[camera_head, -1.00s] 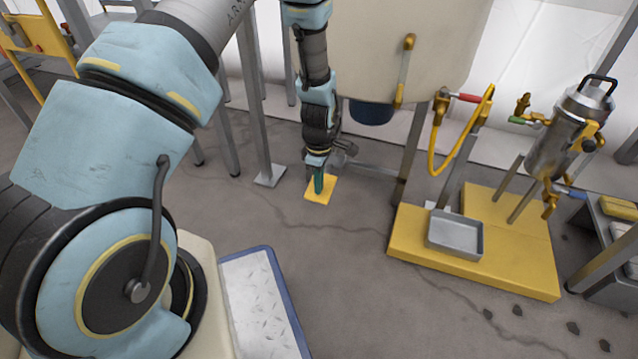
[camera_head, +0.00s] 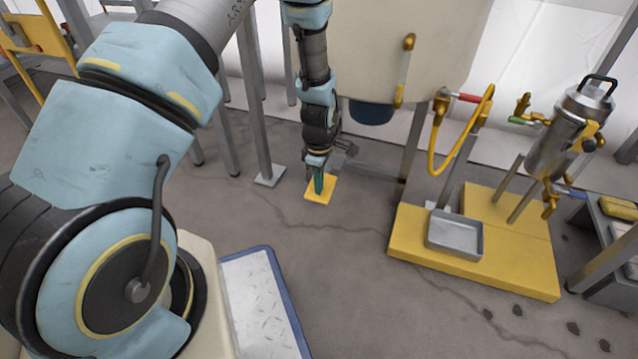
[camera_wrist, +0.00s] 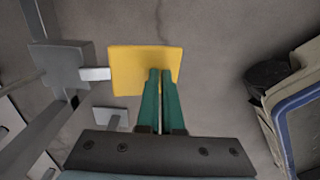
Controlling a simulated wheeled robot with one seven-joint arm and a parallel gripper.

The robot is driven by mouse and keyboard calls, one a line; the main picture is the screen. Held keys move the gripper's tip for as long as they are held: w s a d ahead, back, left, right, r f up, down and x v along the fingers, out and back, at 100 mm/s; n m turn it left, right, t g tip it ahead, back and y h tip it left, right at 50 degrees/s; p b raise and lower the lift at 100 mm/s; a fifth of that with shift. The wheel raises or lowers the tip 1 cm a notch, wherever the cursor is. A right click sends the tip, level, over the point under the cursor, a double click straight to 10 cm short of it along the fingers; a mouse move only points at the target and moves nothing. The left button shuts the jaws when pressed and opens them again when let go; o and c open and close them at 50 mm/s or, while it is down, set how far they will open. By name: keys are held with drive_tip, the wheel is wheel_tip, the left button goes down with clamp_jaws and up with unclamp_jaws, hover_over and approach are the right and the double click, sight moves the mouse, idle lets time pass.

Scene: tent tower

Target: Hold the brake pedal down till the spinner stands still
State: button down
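The brake pedal appears to be the flat yellow plate (camera_head: 326,194) low under the big cream drum (camera_head: 388,50). It also shows in the wrist view (camera_wrist: 133,70), joined by a pale bar to a grey bracket on its left. My gripper (camera_head: 318,190) points down with its green fingers close together and nothing between them. The fingertips (camera_wrist: 161,72) overlap the plate's right half in the wrist view and appear to touch it. How far the plate is pressed is unclear. The spinner is not clearly identifiable; a dark blue round part (camera_head: 372,112) shows beneath the drum.
Grey posts (camera_head: 255,110) stand left of the pedal. A yellow platform (camera_head: 500,265) with a grey tray (camera_head: 455,240) and a metal canister (camera_head: 570,130) is at right. A blue-rimmed plate (camera_head: 262,300) lies in front. Cracked floor between is clear.

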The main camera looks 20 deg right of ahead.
idle(0.8)
drive_tip(key=shift+r+p, duration=0.8)
drive_tip(key=shift+p, duration=0.05)
drive_tip(key=shift+r+p, duration=0.4)
wheel_tip(320, 180, up, 13)
drive_tip(key=p, duration=0.7)
drive_tip(key=shift+s+a, duration=0.3)
drive_tip(key=shift+s, duration=0.05)
drive_tip(key=shift+r, duration=0.15)
